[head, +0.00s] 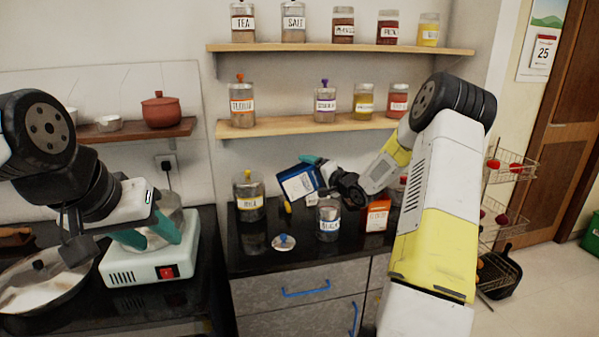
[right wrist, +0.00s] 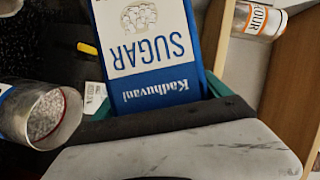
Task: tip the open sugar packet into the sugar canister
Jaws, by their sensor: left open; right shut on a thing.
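The blue and white sugar packet (head: 298,182) is held tilted in my right gripper (head: 318,172), above the counter and up-left of the open canister. Its front, marked SUGAR, fills the top of the right wrist view (right wrist: 150,45), between the teal fingers. Its open mouth cannot be made out. The clear, lidless sugar canister (head: 328,222) stands upright on the black counter. In the right wrist view the canister (right wrist: 40,115) shows white grains inside. A round lid with a blue knob (head: 284,242) lies left of it. My left gripper (head: 150,238) is open by the white appliance.
A lidded canister (head: 250,197) stands at the back left of this counter, and an orange-labelled box (head: 377,215) right of the sugar canister. A small yellow thing (head: 287,207) lies behind the lid. Shelves (head: 300,125) with jars hang above. The white appliance (head: 150,262) and a pan (head: 40,285) are left.

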